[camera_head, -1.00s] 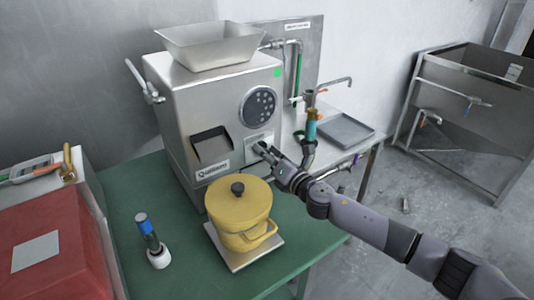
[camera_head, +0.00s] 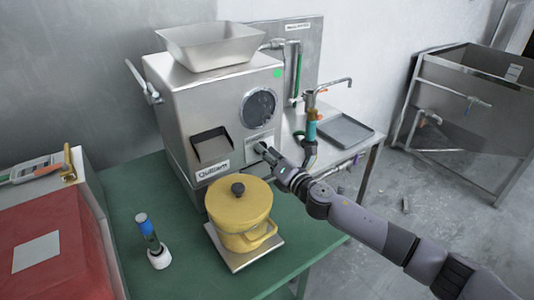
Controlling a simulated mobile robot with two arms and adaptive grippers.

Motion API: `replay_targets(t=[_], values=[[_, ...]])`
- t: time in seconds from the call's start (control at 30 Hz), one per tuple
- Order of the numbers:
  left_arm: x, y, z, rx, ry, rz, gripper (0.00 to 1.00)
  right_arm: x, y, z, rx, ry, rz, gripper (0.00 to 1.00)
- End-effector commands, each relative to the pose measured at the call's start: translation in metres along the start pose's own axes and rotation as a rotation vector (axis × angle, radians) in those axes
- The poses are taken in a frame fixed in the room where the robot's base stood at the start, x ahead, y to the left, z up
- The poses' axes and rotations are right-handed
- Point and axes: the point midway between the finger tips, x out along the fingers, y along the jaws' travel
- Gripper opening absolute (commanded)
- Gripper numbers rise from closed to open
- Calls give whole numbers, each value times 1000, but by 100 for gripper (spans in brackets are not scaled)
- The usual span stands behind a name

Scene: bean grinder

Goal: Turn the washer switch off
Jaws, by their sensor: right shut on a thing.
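The washer is a grey metal machine (camera_head: 180,100) on the green table, with a hopper on top and a round window (camera_head: 259,107) on its front. The window looks smeared grey. A small switch panel (camera_head: 259,138) sits below the window. My right gripper (camera_head: 261,149) is at the lower part of this panel, shut, with its fingertips at the front face. The switch itself is hidden behind the fingers, so its position cannot be told. My left gripper is not in view.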

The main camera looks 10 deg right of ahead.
Motion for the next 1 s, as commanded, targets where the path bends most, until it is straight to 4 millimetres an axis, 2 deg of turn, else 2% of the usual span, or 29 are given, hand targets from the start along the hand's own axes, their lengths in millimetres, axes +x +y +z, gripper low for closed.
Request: replay_targets(t=[0.6,1.0], values=[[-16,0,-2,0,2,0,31,0,0,0,528,0,-3,7],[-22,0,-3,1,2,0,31,0,-1,0,729,0,-3,7]])
